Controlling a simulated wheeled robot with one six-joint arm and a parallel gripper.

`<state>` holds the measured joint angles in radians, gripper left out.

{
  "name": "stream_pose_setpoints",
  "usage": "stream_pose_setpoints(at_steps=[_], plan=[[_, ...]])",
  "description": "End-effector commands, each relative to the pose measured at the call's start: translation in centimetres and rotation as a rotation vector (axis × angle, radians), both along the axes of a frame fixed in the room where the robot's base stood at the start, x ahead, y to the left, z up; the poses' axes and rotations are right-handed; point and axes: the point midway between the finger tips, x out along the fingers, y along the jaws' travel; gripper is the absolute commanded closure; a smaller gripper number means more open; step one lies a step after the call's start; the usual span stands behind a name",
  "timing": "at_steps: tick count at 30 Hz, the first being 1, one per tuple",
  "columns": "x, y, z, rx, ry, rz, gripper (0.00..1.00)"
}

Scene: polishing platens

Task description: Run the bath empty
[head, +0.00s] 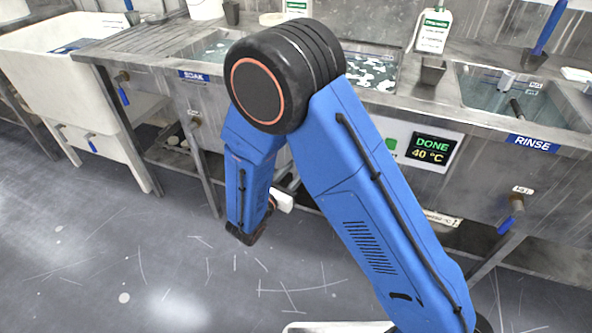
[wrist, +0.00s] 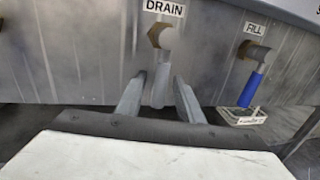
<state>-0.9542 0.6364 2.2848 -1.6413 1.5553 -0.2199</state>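In the wrist view a brass-coloured valve (wrist: 160,36) under a DRAIN label sticks out of a metal bath front. Its grey lever (wrist: 161,85) points down. My gripper (wrist: 160,82) is open, with one finger on each side of the lever; I cannot tell whether either finger touches it. In the head view the middle bath (head: 372,70) holds liquid and pale pieces, and its display (head: 433,151) reads DONE 40 °C. My arm hides the drain valve and most of my gripper there.
A FILL valve with a blue lever (wrist: 252,89) is close to the right of the drain. A soak bath (head: 212,47), a rinse bath (head: 500,98) and a white sink (head: 50,52) flank the middle bath. The floor in front is clear.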

Motion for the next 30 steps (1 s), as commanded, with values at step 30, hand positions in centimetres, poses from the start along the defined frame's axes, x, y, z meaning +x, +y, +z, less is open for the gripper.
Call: stream_pose_setpoints(at_steps=[30], plan=[[0.5,0.38,0.02,0.079,-0.028,0.001,1.0]])
